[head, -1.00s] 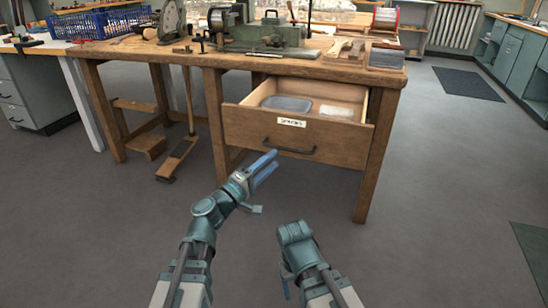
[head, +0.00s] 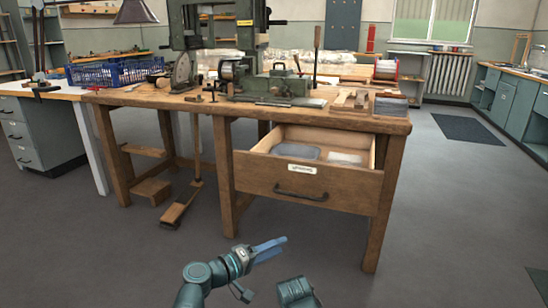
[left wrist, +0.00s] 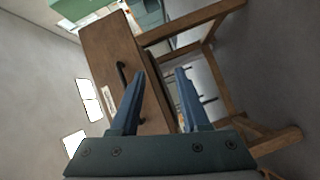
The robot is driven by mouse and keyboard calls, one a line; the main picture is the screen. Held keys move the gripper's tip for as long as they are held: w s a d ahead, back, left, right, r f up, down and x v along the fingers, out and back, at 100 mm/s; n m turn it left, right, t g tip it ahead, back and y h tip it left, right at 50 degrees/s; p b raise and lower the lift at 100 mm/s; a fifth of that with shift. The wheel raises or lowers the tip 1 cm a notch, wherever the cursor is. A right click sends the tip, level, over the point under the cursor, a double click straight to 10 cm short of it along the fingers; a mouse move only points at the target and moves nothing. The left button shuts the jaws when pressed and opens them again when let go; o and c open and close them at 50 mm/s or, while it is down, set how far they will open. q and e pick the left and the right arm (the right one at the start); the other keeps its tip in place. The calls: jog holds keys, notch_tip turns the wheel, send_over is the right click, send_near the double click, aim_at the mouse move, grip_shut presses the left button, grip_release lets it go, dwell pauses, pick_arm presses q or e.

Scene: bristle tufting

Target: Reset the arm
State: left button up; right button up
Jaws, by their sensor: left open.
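My left gripper (head: 272,249) is open and empty in the head view, low in front of the workbench and below the drawer. In the left wrist view its two blue fingers (left wrist: 158,75) stand apart with nothing between them. My right arm (head: 294,290) shows only in part at the bottom edge of the head view, and its fingers cannot be made out. The wooden drawer (head: 330,193) with a dark handle is pulled open. The handle also shows in the left wrist view (left wrist: 124,74), apart from the fingers.
A grey tray (head: 296,152) and a pale item (head: 345,159) lie in the drawer. A foot pedal (head: 181,205) stands below left. The floor in front is clear.

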pick_arm(q)
jog(key=s+a+f+m+g+y, duration=0.2)
jog(key=s+f+g+y, duration=0.1)
jog(key=f, duration=0.4)
jog(key=s+a+f+m+g+y, duration=0.2)
jog(key=s+f+g+y, duration=0.1)
jog(key=f, duration=0.4)
jog(key=s+a+f+g+y, duration=0.2)
jog(key=a+f+y, duration=0.15)
jog(key=a, duration=0.25)
jog(key=s+a+f+g+y, duration=0.1)
jog(key=s+a+f+y, duration=0.1)
jog(key=s+a+y, duration=0.3)
jog(key=s+d+r+m+g+p, duration=0.1)
jog(key=s+d+r+m+p, duration=0.1)
jog(key=d+r+p, duration=0.45)
jog(key=s+d+r+m+g+p, duration=0.1)
jog(key=s+d+r+m+p, duration=0.15)
jog(key=r+p, duration=0.75)
notch_tip(320, 180, up, 36)
jog(key=p, duration=3.6)
jog(key=shift+w+d, duration=0.3)
jog(key=shift+w, duration=0.1)
